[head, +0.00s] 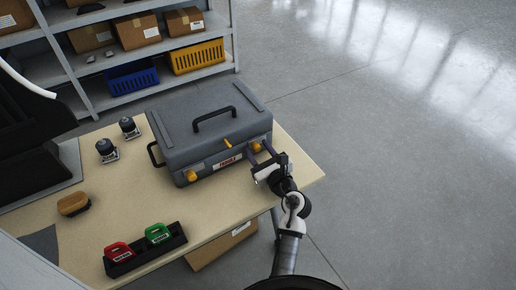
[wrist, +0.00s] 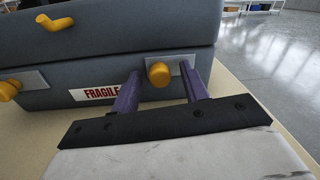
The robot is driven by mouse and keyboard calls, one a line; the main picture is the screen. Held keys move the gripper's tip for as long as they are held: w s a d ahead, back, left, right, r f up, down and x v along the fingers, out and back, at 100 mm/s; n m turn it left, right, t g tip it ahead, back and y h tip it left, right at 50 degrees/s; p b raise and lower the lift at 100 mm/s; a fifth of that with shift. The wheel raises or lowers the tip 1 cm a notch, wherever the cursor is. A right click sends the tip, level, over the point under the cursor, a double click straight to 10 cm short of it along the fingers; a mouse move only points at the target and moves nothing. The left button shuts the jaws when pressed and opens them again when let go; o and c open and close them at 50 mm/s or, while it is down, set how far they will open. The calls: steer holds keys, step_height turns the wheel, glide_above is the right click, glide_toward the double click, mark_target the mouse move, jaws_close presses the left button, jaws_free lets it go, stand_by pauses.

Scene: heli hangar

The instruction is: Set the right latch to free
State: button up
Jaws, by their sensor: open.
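A grey case (head: 205,130) lies closed on the table, with a black handle on its lid. The right latch (head: 255,148) is a yellow knob on the front of the case; it also shows in the wrist view (wrist: 159,74) on a grey plate. The left latch (head: 190,175) is a similar yellow knob; it shows at the left of the wrist view (wrist: 8,90). A yellow lever (head: 228,143) sits between them, higher up. My gripper (head: 262,153) is open, its purple fingers on either side of the right latch. I cannot tell whether they touch it.
A FRAGILE label (wrist: 96,94) is on the case front. A black tray (head: 146,252) holds a red block (head: 118,251) and a green block (head: 158,233). A brown block (head: 73,204) and two small dark devices stand on the table (head: 85,235). Shelving (head: 75,60) stands behind; floor is clear at right.

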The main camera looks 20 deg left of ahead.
steer(key=shift+c, duration=0.5)
jaws_close()
steer(key=shift+w+d+b, duration=0.3)
steer(key=shift+w+d, duration=0.8)
steer(key=shift+w, duration=0.25)
steer(key=shift+o, duration=0.5)
jaws_free()
steer(key=b+v, duration=0.3)
steer(key=v, duration=1)
steer(key=shift+s+d, duration=0.3)
